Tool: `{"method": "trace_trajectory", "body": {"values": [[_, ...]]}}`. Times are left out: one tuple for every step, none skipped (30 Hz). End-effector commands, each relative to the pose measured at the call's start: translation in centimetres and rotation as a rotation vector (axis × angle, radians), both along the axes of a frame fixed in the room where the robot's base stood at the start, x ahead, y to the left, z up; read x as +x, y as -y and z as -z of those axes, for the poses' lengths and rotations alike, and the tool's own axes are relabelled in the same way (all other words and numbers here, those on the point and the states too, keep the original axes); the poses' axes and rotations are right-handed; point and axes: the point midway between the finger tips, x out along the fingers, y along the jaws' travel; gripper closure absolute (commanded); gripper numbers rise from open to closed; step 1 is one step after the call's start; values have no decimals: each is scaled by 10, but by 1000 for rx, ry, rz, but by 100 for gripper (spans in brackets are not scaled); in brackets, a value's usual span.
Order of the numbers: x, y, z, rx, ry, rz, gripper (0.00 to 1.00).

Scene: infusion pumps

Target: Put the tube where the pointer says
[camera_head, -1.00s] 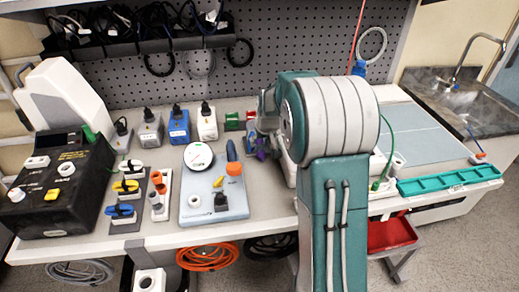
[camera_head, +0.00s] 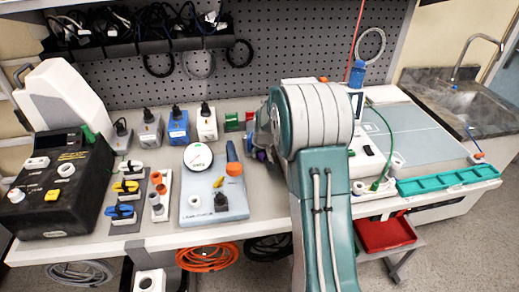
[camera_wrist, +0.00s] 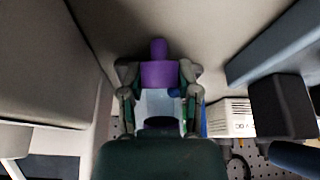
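A purple tube (camera_wrist: 158,72) with a narrower rounded end sits between the fingertips of my gripper (camera_wrist: 158,75) in the wrist view. Both fingers press against its sides, and the gripper is shut on it. In the head view a bit of purple (camera_head: 262,156) shows at the left edge of my arm, low over the table; the gripper is mostly hidden behind the arm. A round white dial (camera_head: 198,157) stands on a pale blue-grey base (camera_head: 215,206) left of the arm. Its pointer is too small to read surely.
A black box (camera_head: 60,190) and plug blocks fill the left side. A blue plug block (camera_head: 178,127) stands behind the dial. A white device (camera_head: 366,150) is right of my arm, and a teal tray (camera_head: 447,179) lies at the right edge. A red bin (camera_head: 386,233) is below.

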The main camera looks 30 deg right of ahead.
Motion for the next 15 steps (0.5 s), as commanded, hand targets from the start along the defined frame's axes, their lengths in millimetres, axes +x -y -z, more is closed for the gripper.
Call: {"method": "trace_trajectory", "body": {"values": [[0, 0, 1, 0, -2, 0, 95], [0, 0, 1, 0, -2, 0, 95], [0, 0, 1, 0, -2, 0, 95], [0, 0, 1, 0, -2, 0, 95], [0, 0, 1, 0, -2, 0, 100], [0, 0, 1, 0, -3, 0, 100], [0, 0, 1, 0, -3, 0, 100], [0, 0, 1, 1, -3, 0, 100], [0, 0, 1, 1, -3, 0, 100], [-1, 0, 1, 1, -3, 0, 100], [-1, 0, 1, 1, -4, 0, 100], [-1, -1, 1, 1, -4, 0, 100], [-2, -1, 0, 1, -3, 0, 100], [-3, -1, -1, 1, -3, 0, 100], [-4, -1, -3, 1, -2, 0, 100]]}}
